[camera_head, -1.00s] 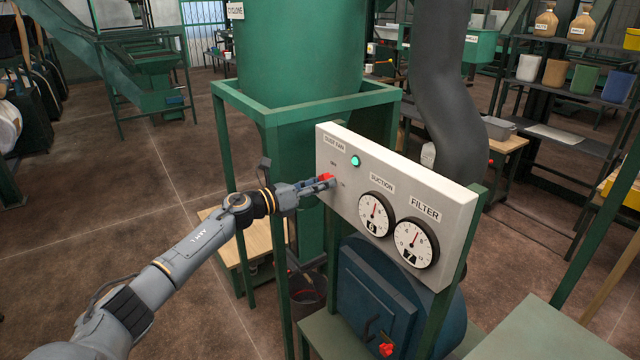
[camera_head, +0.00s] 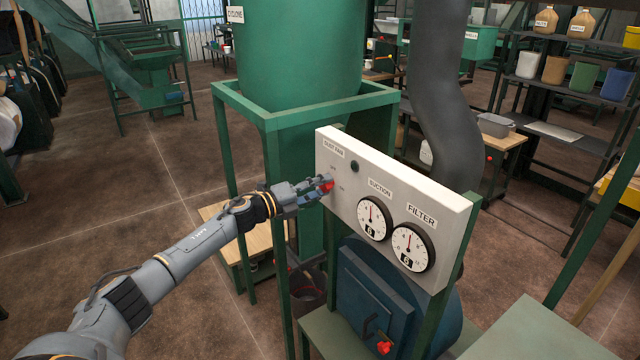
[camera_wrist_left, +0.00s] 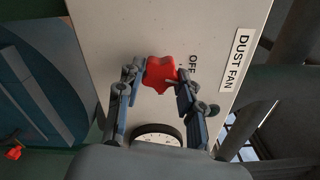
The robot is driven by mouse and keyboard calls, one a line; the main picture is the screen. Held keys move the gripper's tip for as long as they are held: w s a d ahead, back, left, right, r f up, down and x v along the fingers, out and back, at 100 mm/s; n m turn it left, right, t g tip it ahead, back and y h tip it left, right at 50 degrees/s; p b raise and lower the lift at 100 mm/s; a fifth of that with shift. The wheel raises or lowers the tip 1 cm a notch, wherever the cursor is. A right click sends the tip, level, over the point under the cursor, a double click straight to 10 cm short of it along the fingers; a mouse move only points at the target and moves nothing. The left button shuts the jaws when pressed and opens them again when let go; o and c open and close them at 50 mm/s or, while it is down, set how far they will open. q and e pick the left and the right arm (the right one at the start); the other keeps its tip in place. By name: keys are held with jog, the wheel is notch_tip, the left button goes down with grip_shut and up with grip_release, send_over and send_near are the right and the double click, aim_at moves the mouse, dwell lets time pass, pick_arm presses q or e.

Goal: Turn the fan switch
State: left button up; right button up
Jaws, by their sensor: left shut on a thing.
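The red fan switch knob (camera_head: 328,186) is on the white control panel (camera_head: 455,213), below the "DUST FAN" label (camera_head: 333,149). My left gripper (camera_head: 322,184) is at the panel, shut on this knob. In the left wrist view the lobed red knob (camera_wrist_left: 160,74) sits between the two fingers of the left gripper (camera_wrist_left: 159,78), with the "OFF" mark (camera_wrist_left: 192,64) beside it. The round lamp (camera_head: 355,166) next to the knob is dark. My right gripper is not in view.
The suction dial (camera_head: 371,218) and filter dial (camera_head: 409,247) are on the same panel, right of the knob. A green frame (camera_head: 290,116) stands behind the gripper. A blue housing (camera_head: 365,290) with a red-handled lever (camera_head: 384,347) is below the panel.

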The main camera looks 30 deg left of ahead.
pick_arm(q)
jog(key=shift+r+n+p, duration=0.1)
jog(key=shift+n+p, duration=0.55)
jog(key=shift+n, duration=1.05)
jog(key=o, duration=1.2)
jog(key=shift+c, duration=0.2)
jog(key=shift+a, duration=0.1)
jog(key=shift+s, duration=0.1)
jog(key=v, duration=1.1)
jog(key=shift+s+a, duration=0.15)
jog(key=shift+s, duration=0.25)
